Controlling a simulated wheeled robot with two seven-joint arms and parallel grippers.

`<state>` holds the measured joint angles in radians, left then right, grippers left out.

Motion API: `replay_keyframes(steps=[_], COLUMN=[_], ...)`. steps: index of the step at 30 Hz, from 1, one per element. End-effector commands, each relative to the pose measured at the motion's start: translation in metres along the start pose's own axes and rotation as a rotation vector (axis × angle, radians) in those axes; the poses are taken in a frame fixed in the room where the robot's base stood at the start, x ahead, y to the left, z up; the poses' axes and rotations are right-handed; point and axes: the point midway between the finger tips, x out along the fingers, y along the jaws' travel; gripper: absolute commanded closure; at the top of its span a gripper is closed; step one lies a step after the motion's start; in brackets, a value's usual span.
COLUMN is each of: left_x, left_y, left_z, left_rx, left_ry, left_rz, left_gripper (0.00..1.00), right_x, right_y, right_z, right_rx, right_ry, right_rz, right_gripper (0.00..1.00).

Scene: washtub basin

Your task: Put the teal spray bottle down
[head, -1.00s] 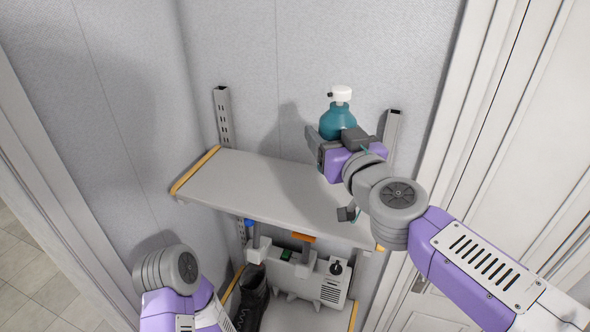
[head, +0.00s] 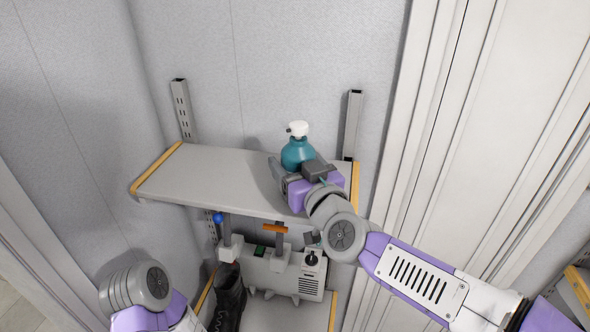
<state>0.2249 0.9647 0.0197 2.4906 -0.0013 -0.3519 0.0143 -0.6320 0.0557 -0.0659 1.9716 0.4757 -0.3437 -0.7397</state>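The teal spray bottle (head: 297,152) with a white top is upright at the right part of the upper grey shelf (head: 205,170). My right gripper (head: 293,168) is around the bottle's lower body, with a finger visible on its left side. The bottle's base is hidden behind the gripper, so I cannot tell whether it touches the shelf. My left arm (head: 140,290) shows at the lower left; its gripper is not visible.
A lower shelf (head: 285,315) holds a black shoe (head: 228,295) and a grey-white machine (head: 285,270) with an orange handle. Metal uprights (head: 352,125) stand behind the upper shelf. The upper shelf's left and middle are clear.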

Motion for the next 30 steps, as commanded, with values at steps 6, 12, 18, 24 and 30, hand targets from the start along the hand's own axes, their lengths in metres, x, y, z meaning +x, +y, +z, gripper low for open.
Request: replay_keyframes(steps=[6,12,18,24,30], left_x=[-0.001,0.002,0.002,0.001,-0.002], left_y=[0.0,-0.001,-0.001,0.0,0.001], left_z=[0.0,0.0,0.0,0.0,0.0], left_rx=[0.0,0.0,0.0,0.0,0.0], left_ry=[0.0,0.0,0.0,0.0,0.0], left_rz=[0.0,0.0,0.0,0.0,0.0], left_gripper=[1.0,1.0,1.0,1.0,1.0], right_x=[0.0,0.0,0.0,0.0,-0.012], right_y=[0.0,0.0,0.0,0.0,0.0], right_z=[-0.003,0.002,0.002,0.001,-0.003], right_rx=[0.0,0.0,0.0,0.0,0.003], right_ry=[0.005,0.002,0.002,0.002,0.003], right_rz=[0.001,0.001,0.001,0.0,0.0], right_gripper=[0.73,0.23,0.03,0.03,0.03])
